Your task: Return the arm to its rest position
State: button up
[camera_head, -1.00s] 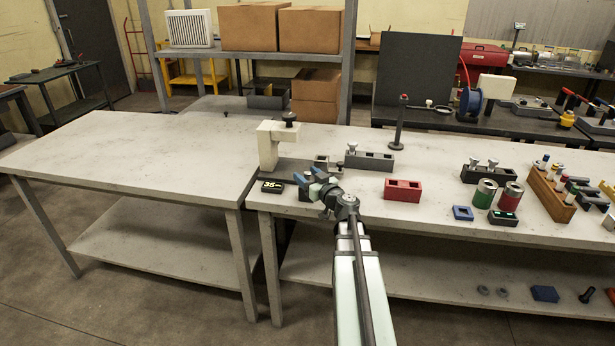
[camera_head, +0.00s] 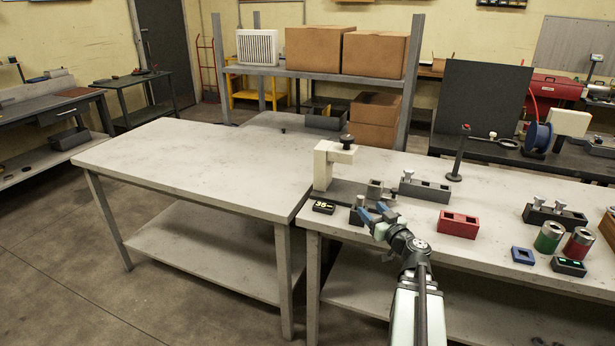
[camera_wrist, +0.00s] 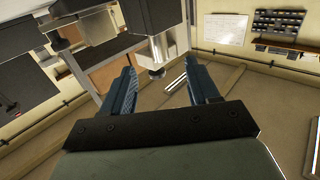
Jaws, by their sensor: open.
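My gripper (camera_head: 373,217) has blue fingers and is over the front edge of the right bench, close to the dark-based press stand. In the wrist view my gripper (camera_wrist: 160,88) has its two fingers spread apart with nothing between them. The cream press stand (camera_head: 325,165) rises just behind and left of the gripper. My arm reaches up from the bottom of the head view.
On the right bench are a red block (camera_head: 458,225), a grey block with pegs (camera_head: 425,189), a blue square (camera_head: 523,256), and green (camera_head: 549,237) and red (camera_head: 579,243) cylinders. A dark stand (camera_head: 459,155) is behind. The left bench (camera_head: 200,165) is mostly clear.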

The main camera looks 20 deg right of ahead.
jog(key=w+a+f+g+y, duration=0.1)
jog(key=a+f+g+y, duration=0.4)
jog(key=a+f, duration=1.05)
jog(key=s+a+f+g+y, duration=0.1)
jog(key=s+a+f+g, duration=0.25)
jog(key=a+f, duration=0.35)
jog(key=s+a+f+g+y, duration=0.1)
jog(key=s+a+f+g, duration=0.2)
jog(key=s+a+f, duration=0.5)
jog(key=s+a+f+g+h, duration=0.1)
jog(key=s+a+f+g, duration=0.25)
jog(key=s+f, duration=0.3)
jog(key=s+a+f+g+h, duration=0.1)
jog(key=s+a+f+g, duration=0.1)
jog(key=s+f+g, duration=0.45)
jog(key=s+d+f+g+h, duration=0.1)
jog(key=s+f, duration=0.3)
jog(key=s, duration=0.4)
jog(key=s+f+g+h, duration=0.2)
jog(key=s+f+h, duration=0.2)
jog(key=s, duration=0.4)
jog(key=shift+s+d+f, duration=0.2)
jog(key=shift+s+d, duration=0.05)
jog(key=shift+d, duration=0.15)
